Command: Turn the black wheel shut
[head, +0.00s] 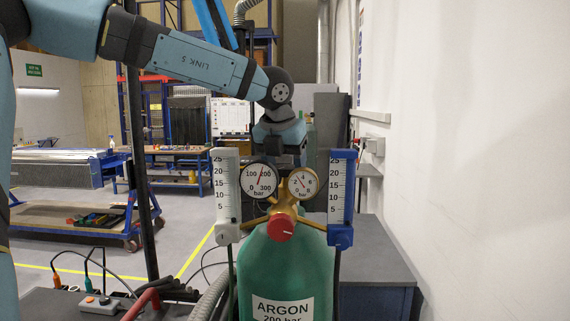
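A green argon cylinder (262,270) stands upright in the middle of the head view, with a brass regulator (289,205) in front of its top. I cannot make out a black wheel; the regulator and its gauges cover the cylinder's top. My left arm comes in from the upper left and bends down above the cylinder. My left gripper (290,158) is a dark shape pointing down behind the two gauges. Its fingertips are hidden, so I cannot tell whether it is open or touches anything. My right gripper is not in view.
The regulator carries a red knob (281,228), two round gauges (259,180), a white flowmeter (227,195) and a blue flowmeter (341,198). A grey cabinet (378,255) and white wall are at right. Hoses and a control box (100,303) lie at lower left.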

